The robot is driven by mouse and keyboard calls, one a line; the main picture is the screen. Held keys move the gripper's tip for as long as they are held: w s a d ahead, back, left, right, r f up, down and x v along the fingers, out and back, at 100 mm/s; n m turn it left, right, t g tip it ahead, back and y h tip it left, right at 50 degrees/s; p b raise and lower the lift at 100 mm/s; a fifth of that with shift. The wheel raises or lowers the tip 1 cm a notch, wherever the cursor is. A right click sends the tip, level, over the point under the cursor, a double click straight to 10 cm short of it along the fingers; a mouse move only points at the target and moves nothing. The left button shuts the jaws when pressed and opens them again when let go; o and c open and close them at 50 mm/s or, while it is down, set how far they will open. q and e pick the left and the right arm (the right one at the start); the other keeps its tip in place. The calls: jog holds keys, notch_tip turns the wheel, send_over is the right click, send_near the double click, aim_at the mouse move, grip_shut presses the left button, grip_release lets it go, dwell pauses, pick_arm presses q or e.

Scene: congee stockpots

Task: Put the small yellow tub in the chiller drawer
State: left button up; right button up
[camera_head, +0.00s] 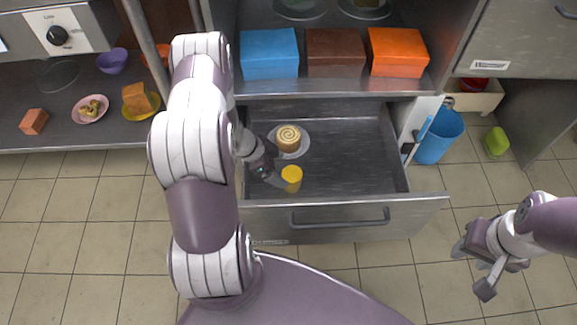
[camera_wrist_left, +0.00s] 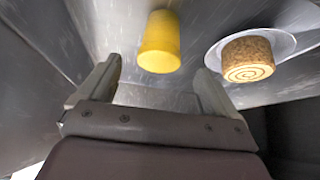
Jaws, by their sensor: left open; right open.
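The small yellow tub (camera_head: 292,178) is inside the open chiller drawer (camera_head: 345,160), towards its left side. In the left wrist view the yellow tub (camera_wrist_left: 159,42) is beyond my open fingertips, between their lines and apart from both. My left gripper (camera_head: 274,178) reaches into the drawer just left of the tub; its jaws (camera_wrist_left: 155,75) are open and empty in the wrist view. My right gripper (camera_head: 472,268) is open and empty, outside the drawer at the lower right. My left arm hides the drawer's left edge.
A swirled roll (camera_head: 288,138) on a white plate (camera_head: 304,146) sits behind the tub in the drawer. Blue (camera_head: 269,54), brown (camera_head: 335,52) and orange (camera_head: 398,52) boxes stand on the shelf above. The drawer's right half is clear.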

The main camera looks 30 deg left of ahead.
pick_arm(q)
notch_tip(320, 180, up, 18)
jog(key=w+n+y+p, duration=0.2)
jog(key=n+y, duration=0.3)
jog(key=y, duration=0.1)
jog(key=s+d+r+n+g, duration=0.2)
jog(key=s+d+r+n, duration=0.3)
jog(key=s+d, duration=0.6)
jog(key=shift+s+r+g+h, duration=0.3)
jog(key=shift+s+r+h, duration=0.1)
jog(key=shift+s+r, duration=0.45)
pick_arm(e)
notch_tip(320, 180, up, 3)
jog(key=shift+r, duration=0.15)
